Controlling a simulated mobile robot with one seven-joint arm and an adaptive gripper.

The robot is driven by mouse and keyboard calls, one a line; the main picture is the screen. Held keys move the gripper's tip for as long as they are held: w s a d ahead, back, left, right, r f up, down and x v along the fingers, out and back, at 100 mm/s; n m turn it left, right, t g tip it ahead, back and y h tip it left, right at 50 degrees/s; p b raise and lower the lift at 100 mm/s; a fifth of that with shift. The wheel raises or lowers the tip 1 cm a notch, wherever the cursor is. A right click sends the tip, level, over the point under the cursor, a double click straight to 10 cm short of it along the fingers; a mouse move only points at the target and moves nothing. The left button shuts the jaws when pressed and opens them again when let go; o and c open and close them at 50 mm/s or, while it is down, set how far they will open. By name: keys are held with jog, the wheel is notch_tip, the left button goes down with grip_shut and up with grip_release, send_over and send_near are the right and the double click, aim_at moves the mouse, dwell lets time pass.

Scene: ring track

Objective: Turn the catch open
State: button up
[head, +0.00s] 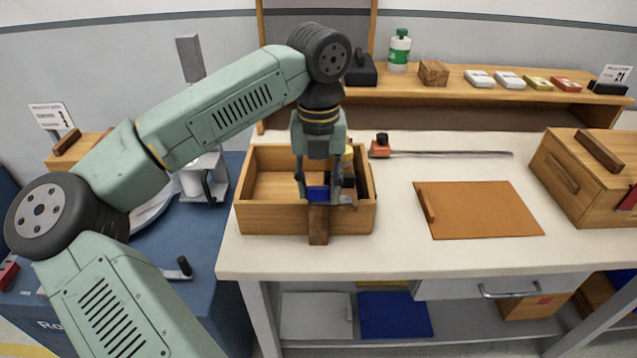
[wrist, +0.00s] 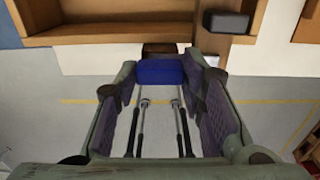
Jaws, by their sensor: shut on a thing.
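My gripper (head: 319,193) points down at the front wall of an open wooden box (head: 255,218) on the bench. It is shut on a small blue block (head: 318,193), which also shows between the fingertips in the wrist view (wrist: 160,73). A short wooden post (head: 318,228) stands at the box's front, just below the blue block. I cannot tell whether the blue block is part of the catch or fixed to the post. A red piece (head: 629,199) sits on the closed wooden box at the right edge; I cannot tell what it is.
Dark and yellow items inside the open box are partly hidden by my gripper. An orange-brown board (head: 480,212) with a handle lies right of it. A long rod with an orange end (head: 381,149) lies behind. The closed wooden box (head: 566,190) stands far right. The bench between is clear.

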jog(key=shift+c, duration=1.2)
jog(key=shift+m+b, duration=0.3)
jog(key=shift+f+m+b, duration=0.1)
jog(key=shift+m+b, duration=0.65)
jog(key=shift+m, duration=0.15)
jog(key=m+b, duration=0.2)
jog(key=m, duration=0.4)
jog(key=shift+b, duration=0.35)
jog(key=m, duration=0.4)
jog(key=shift+m+b, duration=0.35)
jog(key=shift+m, duration=0.05)
jog(key=m, duration=0.4)
jog(key=shift+m, duration=0.3)
